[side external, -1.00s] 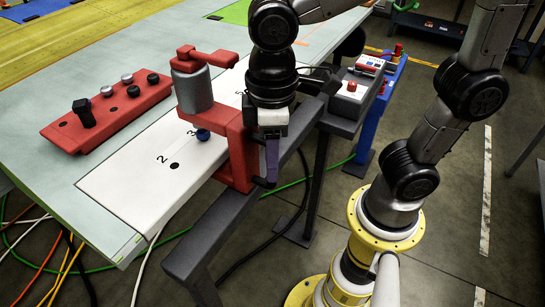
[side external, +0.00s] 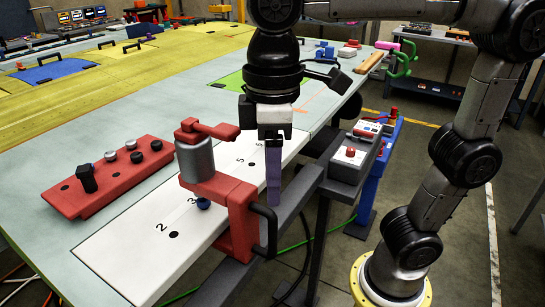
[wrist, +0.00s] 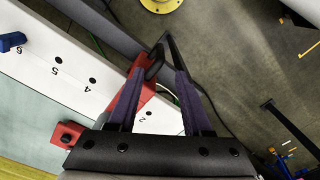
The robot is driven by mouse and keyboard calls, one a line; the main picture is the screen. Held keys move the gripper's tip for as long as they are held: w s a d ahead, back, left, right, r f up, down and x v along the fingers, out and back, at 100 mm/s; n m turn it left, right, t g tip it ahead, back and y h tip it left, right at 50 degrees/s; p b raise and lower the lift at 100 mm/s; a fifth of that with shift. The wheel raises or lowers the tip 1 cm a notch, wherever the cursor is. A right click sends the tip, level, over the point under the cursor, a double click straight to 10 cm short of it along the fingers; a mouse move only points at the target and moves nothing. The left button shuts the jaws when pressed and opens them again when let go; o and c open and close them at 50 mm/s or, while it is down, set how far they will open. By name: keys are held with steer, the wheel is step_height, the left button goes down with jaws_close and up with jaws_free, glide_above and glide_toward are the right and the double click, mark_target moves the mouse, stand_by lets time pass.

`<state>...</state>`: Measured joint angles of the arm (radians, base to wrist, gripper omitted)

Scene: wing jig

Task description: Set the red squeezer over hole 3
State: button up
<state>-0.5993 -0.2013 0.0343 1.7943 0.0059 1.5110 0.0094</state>
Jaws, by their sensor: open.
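The red squeezer (side external: 240,205) stands upright, its C-shaped frame around the edge of the white strip (side external: 130,255). Its grey cylinder (side external: 196,160) is over the strip, and its blue tip (side external: 203,203) is beside the printed 3, covering the spot where hole 3 would show. My gripper (side external: 273,208) has purple fingers pointing down by the top of the squeezer's black handle (side external: 265,232). The wrist view shows the fingers (wrist: 157,82) apart, with the handle (wrist: 157,62) beyond and between their tips. I cannot tell whether they touch it. Part of the red frame is hidden behind the left finger.
A red block with several knobs (side external: 110,177) lies on the table at left. A dark rail (side external: 225,278) runs along the strip's outer side. A grey box with a red button (side external: 350,155) and a blue stand (side external: 378,170) are at right. Hole 2 (side external: 174,234) is uncovered.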

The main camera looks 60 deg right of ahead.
steer(key=shift+r, duration=1.55)
steer(key=shift+d, duration=0.1)
steer(key=s+d+f+m+t, duration=0.1)
steer(key=s+d+m, duration=0.1)
steer(key=d, duration=0.3)
steer(key=s+d+f+m+t, duration=0.1)
steer(key=s+d+f+m, duration=0.1)
steer(key=d, duration=0.3)
steer(key=d+f+m+t, duration=0.2)
steer(key=d+f+t, duration=0.1)
steer(key=f, duration=0.6)
steer(key=shift+s+d+m+t, duration=0.2)
steer(key=shift+d+m+t, duration=0.15)
steer(key=shift+d, duration=0.25)
